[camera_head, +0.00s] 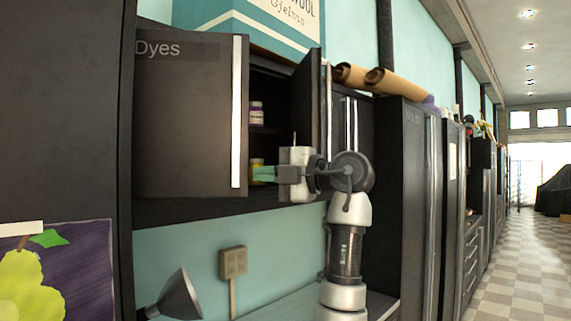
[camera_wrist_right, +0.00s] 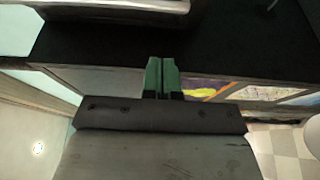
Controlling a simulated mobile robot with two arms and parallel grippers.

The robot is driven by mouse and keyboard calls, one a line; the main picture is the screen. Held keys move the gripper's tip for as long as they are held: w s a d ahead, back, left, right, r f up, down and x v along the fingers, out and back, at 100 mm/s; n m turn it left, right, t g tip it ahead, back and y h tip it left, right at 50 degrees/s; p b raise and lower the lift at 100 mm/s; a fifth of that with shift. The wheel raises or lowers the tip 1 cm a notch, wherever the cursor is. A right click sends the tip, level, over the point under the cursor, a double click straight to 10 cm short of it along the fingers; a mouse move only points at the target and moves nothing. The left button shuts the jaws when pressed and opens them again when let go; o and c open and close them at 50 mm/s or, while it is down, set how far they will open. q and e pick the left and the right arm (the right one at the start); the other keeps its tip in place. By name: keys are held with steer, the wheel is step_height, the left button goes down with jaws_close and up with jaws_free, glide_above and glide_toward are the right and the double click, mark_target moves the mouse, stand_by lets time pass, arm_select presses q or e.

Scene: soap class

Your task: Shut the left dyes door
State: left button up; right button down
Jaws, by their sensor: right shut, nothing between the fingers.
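The left dyes door (camera_head: 185,120) is a dark panel marked "Dyes" with a long white handle (camera_head: 237,110) along its right edge. It stands ajar, with the dark cabinet inside showing to its right. The right door (camera_head: 309,110) is swung out and seen nearly edge-on. My right gripper (camera_head: 263,174) is shut and empty, its green fingers pointing left in front of the opening, just right of the left door's free edge. Whether it touches the door cannot be told. The shut fingers also show in the right wrist view (camera_wrist_right: 161,75). My left gripper is out of view.
A purple-labelled jar (camera_head: 256,113) and a yellow jar (camera_head: 256,163) stand on the cabinet's shelves. A wool box (camera_head: 250,22) and brown rolls (camera_head: 375,78) lie on top. Below are a lamp (camera_head: 180,294) and a wall socket (camera_head: 233,263). The checkered floor (camera_head: 515,260) at right is clear.

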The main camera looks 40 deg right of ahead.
mark_target(245, 172)
steer(key=w+p, duration=0.3)
steer(key=w, duration=0.3)
steer(key=shift+w, duration=0.25)
steer(key=shift+a, duration=0.1)
